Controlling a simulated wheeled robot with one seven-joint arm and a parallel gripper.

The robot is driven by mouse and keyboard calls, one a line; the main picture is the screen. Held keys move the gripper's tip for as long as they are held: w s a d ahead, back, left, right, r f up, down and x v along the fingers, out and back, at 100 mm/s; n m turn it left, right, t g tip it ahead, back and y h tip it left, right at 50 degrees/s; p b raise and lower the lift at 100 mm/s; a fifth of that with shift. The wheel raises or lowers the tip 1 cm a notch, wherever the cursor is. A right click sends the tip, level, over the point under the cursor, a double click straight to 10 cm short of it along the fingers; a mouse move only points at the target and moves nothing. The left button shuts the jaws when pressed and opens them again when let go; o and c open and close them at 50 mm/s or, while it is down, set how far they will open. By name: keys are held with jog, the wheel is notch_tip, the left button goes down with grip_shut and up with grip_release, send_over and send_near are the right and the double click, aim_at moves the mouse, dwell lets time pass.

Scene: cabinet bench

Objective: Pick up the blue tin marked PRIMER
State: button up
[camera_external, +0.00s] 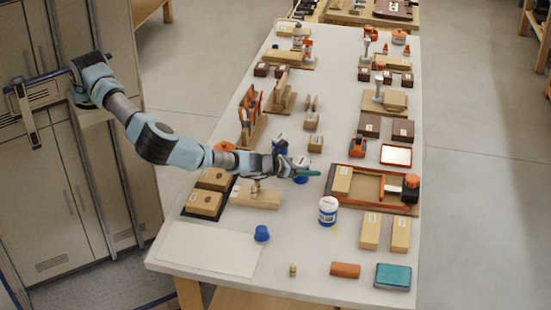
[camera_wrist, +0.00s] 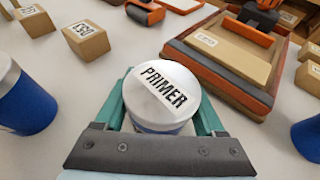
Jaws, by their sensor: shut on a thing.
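The tin marked PRIMER (camera_wrist: 162,97) has a white lid with black lettering and a blue body, mostly hidden below the lid in the wrist view. My gripper (camera_wrist: 164,112) is shut on it, with one green finger on each side. In the external view my gripper (camera_external: 303,173) is low over the middle of the bench, and a little of the blue tin (camera_external: 301,180) shows under the fingers. I cannot tell whether the tin touches the bench top.
Another blue tin (camera_wrist: 27,105) stands close on the left, and a white-and-blue tin (camera_external: 327,211) stands nearer the bench front. A wooden tray with an orange-handled tool (camera_external: 408,187) lies to the right. A blue cup (camera_external: 261,233) stands in front, with bare bench around it.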

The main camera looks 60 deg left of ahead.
jog(key=c, duration=0.7)
grip_shut()
jog(key=shift+r, duration=0.2)
